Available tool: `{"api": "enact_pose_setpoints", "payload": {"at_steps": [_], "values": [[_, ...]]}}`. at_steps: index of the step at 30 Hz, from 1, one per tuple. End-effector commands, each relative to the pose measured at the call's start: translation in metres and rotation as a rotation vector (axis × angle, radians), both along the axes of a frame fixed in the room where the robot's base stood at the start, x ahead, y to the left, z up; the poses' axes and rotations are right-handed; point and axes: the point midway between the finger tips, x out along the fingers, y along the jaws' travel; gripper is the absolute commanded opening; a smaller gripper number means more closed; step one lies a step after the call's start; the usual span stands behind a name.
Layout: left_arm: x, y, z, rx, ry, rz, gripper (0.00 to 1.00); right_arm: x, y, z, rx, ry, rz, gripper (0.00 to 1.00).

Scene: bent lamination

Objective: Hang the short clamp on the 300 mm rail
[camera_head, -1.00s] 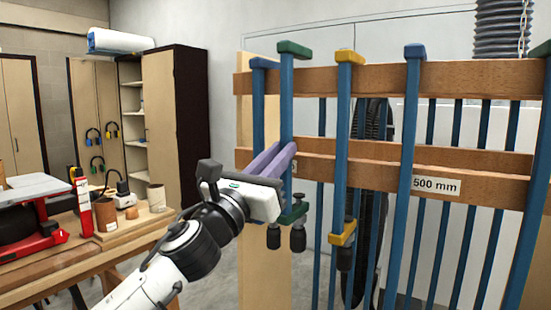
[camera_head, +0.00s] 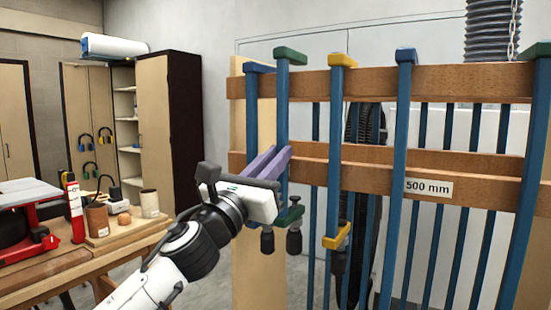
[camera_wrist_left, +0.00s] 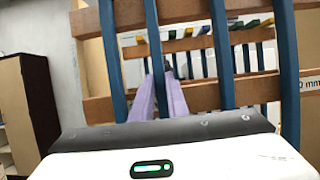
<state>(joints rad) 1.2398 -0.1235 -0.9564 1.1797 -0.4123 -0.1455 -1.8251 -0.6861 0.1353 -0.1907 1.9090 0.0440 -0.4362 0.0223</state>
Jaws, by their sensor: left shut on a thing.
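A short clamp with a blue bar and green jaws (camera_head: 283,100) stands upright at the left end of the wooden rack. Its green head is just above the upper rail (camera_head: 465,84), and its lower jaw and dark handle hang below the lower rail. My left gripper (camera_head: 283,156) has its purple fingers shut on this clamp's bar, about level with the lower rail. In the left wrist view the fingers (camera_wrist_left: 163,92) converge on a blue bar. A 300 mm label cannot be read. My right gripper is out of view.
A blue-topped clamp (camera_head: 253,110) hangs close on the left, partly behind my fingers. A yellow-jawed clamp (camera_head: 341,120) and a longer blue one (camera_head: 403,130) hang to the right, near a 500 mm label (camera_head: 428,188). A workbench (camera_head: 75,262) stands at the left.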

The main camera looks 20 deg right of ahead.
Motion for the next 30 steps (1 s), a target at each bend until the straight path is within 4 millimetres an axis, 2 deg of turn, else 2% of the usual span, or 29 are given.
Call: {"api": "enact_pose_setpoints", "payload": {"at_steps": [15, 30], "values": [[-0.001, 0.001, -0.014, -0.002, -0.004, -0.001, 0.00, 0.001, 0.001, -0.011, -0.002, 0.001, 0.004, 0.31], [-0.001, 0.001, -0.016, -0.002, -0.004, -0.001, 0.00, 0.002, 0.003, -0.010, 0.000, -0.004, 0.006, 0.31]]}}
